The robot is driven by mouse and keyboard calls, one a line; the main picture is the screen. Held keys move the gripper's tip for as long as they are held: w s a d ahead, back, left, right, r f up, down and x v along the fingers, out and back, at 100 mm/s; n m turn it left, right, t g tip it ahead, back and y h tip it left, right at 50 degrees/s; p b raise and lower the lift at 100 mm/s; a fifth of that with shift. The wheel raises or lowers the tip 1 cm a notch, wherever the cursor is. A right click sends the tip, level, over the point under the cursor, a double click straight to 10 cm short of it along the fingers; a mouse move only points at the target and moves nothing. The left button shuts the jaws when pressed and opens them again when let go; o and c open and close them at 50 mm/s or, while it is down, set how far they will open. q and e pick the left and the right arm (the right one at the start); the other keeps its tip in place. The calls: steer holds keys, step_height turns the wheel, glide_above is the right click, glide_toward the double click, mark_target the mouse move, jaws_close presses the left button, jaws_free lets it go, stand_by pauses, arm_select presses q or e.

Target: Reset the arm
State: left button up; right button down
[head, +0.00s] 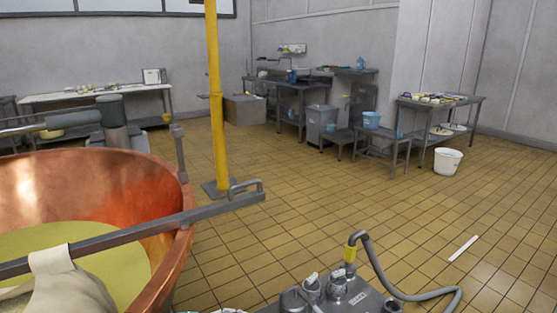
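Neither of my grippers shows in the head view, and I cannot make out either arm. Whether the grippers are open or shut, and whether they hold anything, is hidden. A large copper vat (165,255) with yellowish contents stands close at the left. A grey metal bar (150,228) lies across it, with a pale cloth (68,287) draped over the bar.
A grey machine (345,298) with a hose (378,268) stands at the bottom centre. A yellow post (217,120) rises behind the vat. A white bucket (447,161) stands by a metal table (432,105). The tiled floor (400,215) is mostly clear at right.

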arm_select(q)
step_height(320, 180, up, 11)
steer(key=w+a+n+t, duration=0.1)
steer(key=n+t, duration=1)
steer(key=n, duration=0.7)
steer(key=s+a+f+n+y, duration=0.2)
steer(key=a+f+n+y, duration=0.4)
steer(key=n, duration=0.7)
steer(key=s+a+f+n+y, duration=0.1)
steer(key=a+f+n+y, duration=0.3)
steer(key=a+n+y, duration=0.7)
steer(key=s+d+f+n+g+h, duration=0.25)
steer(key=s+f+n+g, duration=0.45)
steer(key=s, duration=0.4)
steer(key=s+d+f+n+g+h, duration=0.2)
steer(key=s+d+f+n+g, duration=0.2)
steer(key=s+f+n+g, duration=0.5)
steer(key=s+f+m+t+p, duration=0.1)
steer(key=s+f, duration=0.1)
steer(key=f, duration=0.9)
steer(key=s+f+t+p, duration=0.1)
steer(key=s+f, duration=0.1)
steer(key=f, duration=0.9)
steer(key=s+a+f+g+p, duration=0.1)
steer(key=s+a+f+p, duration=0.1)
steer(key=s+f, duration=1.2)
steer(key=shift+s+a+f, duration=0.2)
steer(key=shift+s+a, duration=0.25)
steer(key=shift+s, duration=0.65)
